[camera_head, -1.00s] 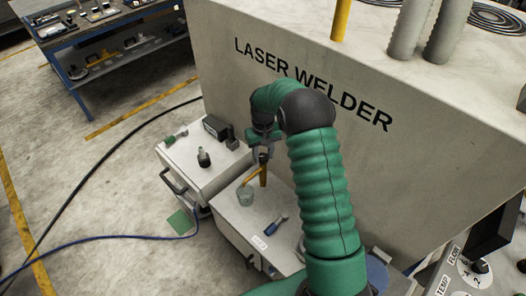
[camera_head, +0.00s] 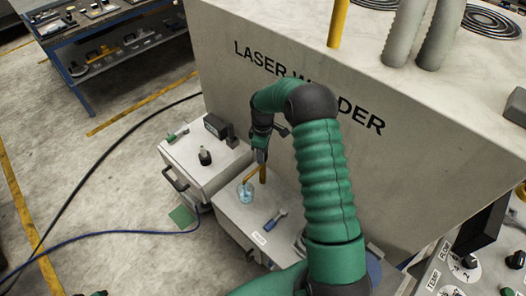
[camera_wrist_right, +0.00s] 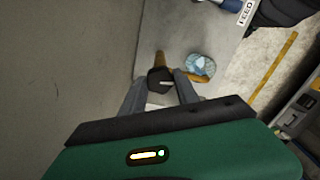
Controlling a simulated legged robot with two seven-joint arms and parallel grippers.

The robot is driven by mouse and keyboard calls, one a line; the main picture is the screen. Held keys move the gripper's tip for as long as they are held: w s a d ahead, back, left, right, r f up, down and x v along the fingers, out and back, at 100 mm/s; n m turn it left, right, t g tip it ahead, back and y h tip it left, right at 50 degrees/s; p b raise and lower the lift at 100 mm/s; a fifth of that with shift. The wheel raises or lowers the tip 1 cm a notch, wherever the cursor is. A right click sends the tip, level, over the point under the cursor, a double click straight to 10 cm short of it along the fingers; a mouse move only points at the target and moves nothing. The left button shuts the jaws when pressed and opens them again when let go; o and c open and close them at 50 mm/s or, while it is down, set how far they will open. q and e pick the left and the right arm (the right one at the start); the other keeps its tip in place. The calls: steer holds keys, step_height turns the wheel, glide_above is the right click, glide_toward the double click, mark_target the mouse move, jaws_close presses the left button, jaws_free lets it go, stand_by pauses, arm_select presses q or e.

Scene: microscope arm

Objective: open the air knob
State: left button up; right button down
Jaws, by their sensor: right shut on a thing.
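A yellow pipe (camera_head: 263,174) with a bent spout stands on the lower white cabinet (camera_head: 234,222). Its dark faceted knob (camera_wrist_right: 160,81) shows in the right wrist view, between the fingers of my right gripper (camera_wrist_right: 160,88). The right gripper, seen from above and side-on in the head view (camera_head: 261,155), is shut on this knob at the top of the pipe. A clear cup (camera_head: 245,193) with bluish contents stands under the spout; the blue, speckled contents also show in the wrist view (camera_wrist_right: 201,65). My left gripper cannot be made out.
The large grey laser welder (camera_head: 225,75) rises right behind the pipe. A blue-handled tool (camera_head: 272,222) lies on the cabinet near the cup. A second white cabinet (camera_head: 190,165) carries a dark box and a black knob. Hoses cross the floor; a workbench (camera_head: 100,35) stands at upper left.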

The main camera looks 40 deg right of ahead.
steer(key=shift+w+n+p, duration=0.2)
steer(key=shift+n+p, duration=0.3)
steer(key=shift+n, duration=1.2)
steer(key=c, duration=1.2)
jaws_free()
steer(key=shift+o, duration=1.4)
steer(key=shift+f, duration=0.1)
steer(key=shift+w, duration=0.1)
